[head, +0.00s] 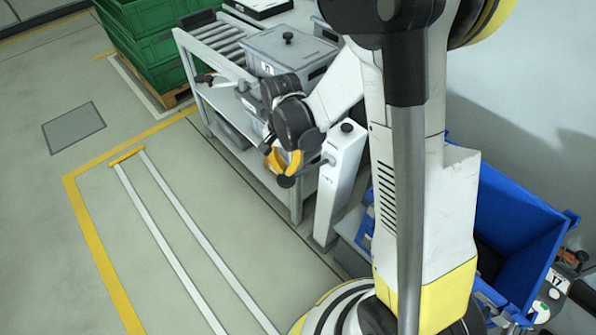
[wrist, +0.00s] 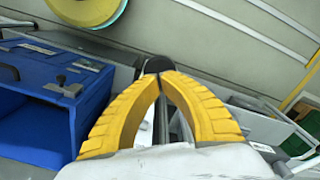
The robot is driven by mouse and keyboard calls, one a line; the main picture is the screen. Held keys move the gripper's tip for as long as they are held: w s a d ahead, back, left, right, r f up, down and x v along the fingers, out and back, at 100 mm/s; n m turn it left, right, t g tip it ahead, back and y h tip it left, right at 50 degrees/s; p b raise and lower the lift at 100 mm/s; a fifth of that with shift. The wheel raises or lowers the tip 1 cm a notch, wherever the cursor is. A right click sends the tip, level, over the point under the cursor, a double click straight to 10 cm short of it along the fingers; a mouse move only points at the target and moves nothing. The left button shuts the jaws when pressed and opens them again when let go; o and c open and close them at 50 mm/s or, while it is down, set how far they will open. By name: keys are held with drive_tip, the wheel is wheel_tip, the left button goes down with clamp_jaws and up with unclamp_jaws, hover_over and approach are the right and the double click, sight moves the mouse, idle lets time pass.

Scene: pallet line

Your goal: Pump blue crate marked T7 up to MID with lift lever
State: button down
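A blue crate (head: 525,215) stands on the right in the head view, partly behind my arm; it also shows at the left of the wrist view (wrist: 35,140). A small white label (head: 556,281) beside its lower right corner seems to read T7. A white post (head: 338,185) stands left of the crate, with the lift lever (head: 310,173) sticking out of its side towards my gripper. My gripper (head: 284,168) is at the lever's outer end. In the wrist view, its yellow fingers (wrist: 157,78) close together at a black knob (wrist: 158,64). No MID mark is readable.
A grey bench (head: 190,45) with rollers and a lidded grey bin (head: 290,52) stands behind the post. Green crates (head: 150,45) are stacked on a pallet at the back left.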

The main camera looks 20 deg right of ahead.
sight(284, 179)
drive_tip(key=shift+f, duration=0.1)
drive_tip(key=shift+f+b, duration=1.55)
drive_tip(key=shift+f, duration=0.1)
drive_tip(key=shift+s+a+f+b, duration=0.1)
drive_tip(key=shift+a+f+b, duration=0.2)
drive_tip(key=shift+f+b, duration=0.4)
drive_tip(key=shift+f, duration=0.1)
drive_tip(key=shift+a+f, duration=0.2)
drive_tip(key=shift+f, duration=0.55)
drive_tip(key=shift+s+a+f, duration=0.1)
drive_tip(key=shift+a+f, duration=0.05)
drive_tip(key=shift+f, duration=0.7)
